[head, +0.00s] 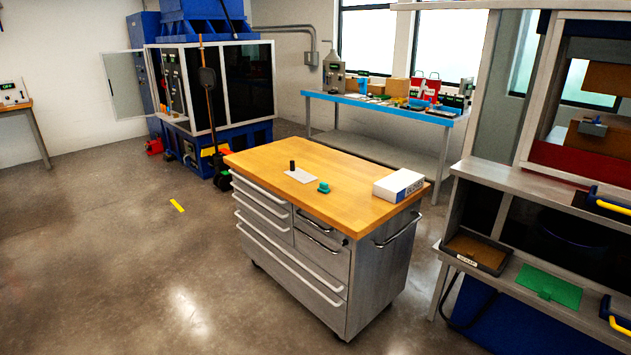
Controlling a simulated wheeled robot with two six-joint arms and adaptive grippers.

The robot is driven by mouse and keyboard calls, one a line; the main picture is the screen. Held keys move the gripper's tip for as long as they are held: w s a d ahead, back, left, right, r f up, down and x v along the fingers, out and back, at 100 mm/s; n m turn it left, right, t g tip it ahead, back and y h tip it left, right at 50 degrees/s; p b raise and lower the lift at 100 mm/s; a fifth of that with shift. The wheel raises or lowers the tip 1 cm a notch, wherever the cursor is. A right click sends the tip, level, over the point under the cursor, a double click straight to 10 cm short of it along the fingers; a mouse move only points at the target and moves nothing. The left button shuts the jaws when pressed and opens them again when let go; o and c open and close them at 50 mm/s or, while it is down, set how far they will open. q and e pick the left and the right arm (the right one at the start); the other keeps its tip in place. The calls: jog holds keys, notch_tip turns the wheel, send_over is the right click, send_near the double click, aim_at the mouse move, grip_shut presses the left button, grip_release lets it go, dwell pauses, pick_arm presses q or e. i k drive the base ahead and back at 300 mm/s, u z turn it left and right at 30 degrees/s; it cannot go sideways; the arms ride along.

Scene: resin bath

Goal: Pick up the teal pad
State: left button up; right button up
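A small teal object (323,187), which looks like the teal pad, sits on the wooden top of the grey drawer cart (262,158). It is near the middle of the top, towards the front edge. Its shape is too small to make out well. Nothing covers it. Neither of my grippers shows in the head view.
A steel bench with a scrap tray (474,252) and green mat (549,287) stands right. Floor left of the cart is clear.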

aim_at(323, 188)
jog(key=z, duration=0.05)
jog(key=i, duration=1.95)
jog(key=u, duration=0.7)
